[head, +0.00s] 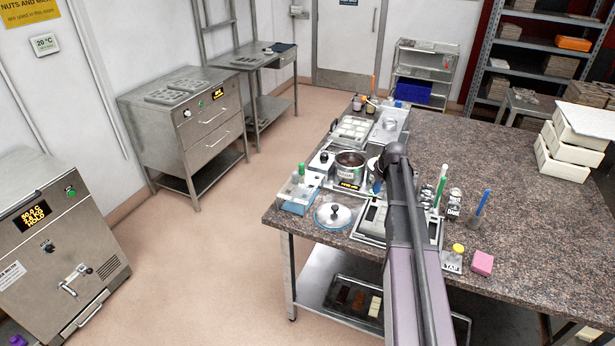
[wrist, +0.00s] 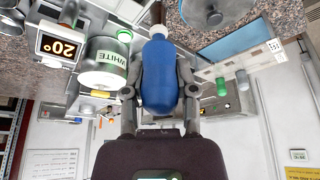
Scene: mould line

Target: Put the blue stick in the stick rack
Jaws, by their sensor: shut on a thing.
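In the wrist view my gripper (wrist: 160,98) is shut on a thick blue stick (wrist: 160,75) with a white collar and a dark brown end. In the head view its blue (head: 377,187) shows just below my gripper (head: 380,172), over the worktop; the arm hides much of it. A light blue and grey box, which looks like the stick rack (head: 297,197), stands at the left edge of the worktop with a green stick (head: 301,170) upright in it. In the wrist view the rack (wrist: 240,42) lies to the right, apart from the held stick.
Another blue stick (head: 482,202) stands upright at the right. A pink block (head: 482,263) lies near the front.

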